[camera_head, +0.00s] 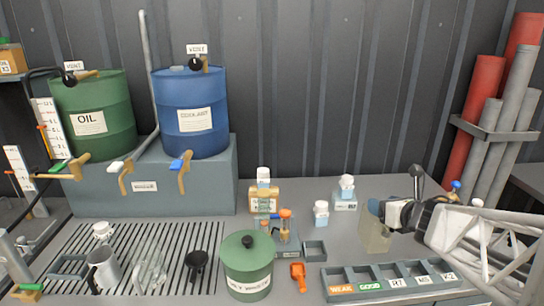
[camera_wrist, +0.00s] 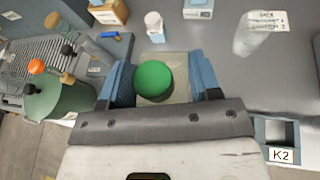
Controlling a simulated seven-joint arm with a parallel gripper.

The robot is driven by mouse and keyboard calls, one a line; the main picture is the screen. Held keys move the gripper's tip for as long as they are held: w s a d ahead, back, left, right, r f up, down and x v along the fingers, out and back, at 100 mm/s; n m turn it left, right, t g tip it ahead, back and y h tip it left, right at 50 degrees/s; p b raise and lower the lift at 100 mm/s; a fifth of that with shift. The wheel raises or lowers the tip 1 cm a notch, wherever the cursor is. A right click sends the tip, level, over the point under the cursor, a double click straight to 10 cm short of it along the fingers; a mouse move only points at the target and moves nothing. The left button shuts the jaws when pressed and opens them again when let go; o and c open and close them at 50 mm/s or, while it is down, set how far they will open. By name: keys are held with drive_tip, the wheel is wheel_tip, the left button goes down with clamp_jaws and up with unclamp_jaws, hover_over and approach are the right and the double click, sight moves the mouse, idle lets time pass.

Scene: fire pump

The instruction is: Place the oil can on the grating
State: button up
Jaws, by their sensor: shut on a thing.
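The oil can appears to be the pale, square-bodied can (camera_head: 374,234) at the right of the bench in the head view; no label on it is readable. In the wrist view its round green cap (camera_wrist: 154,80) sits between the two blue fingers. My gripper (camera_head: 388,212) is shut on it, with the fingers on either side of the cap area. I cannot tell whether its base touches the bench. The slotted grating (camera_head: 75,242) lies at the left of the bench, far from my gripper. A grey jug (camera_head: 103,268), a clear jug (camera_head: 150,270) and a black funnel (camera_head: 197,262) stand on it.
A green lidded waste bin (camera_head: 247,268) stands between the grating and my gripper. Small bottles (camera_head: 321,213) and a stand with an orange-topped vial (camera_head: 285,228) are nearby. A labelled compartment tray (camera_head: 390,280) lies in front. Oil and coolant drums (camera_head: 190,110) stand behind the grating.

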wheel_tip(320, 180, down, 6)
drive_tip(key=shift+f, duration=0.25)
drive_tip(key=shift+w, duration=0.15)
idle(0.3)
drive_tip(key=w+d, duration=0.2)
drive_tip(key=w, duration=0.5)
drive_tip(key=w+d+f, duration=0.1)
drive_tip(key=w+d, duration=0.1)
drive_tip(key=w, duration=0.6)
drive_tip(key=shift+f, duration=0.25)
drive_tip(key=shift+w, duration=0.1)
drive_tip(key=shift+f, duration=1.75)
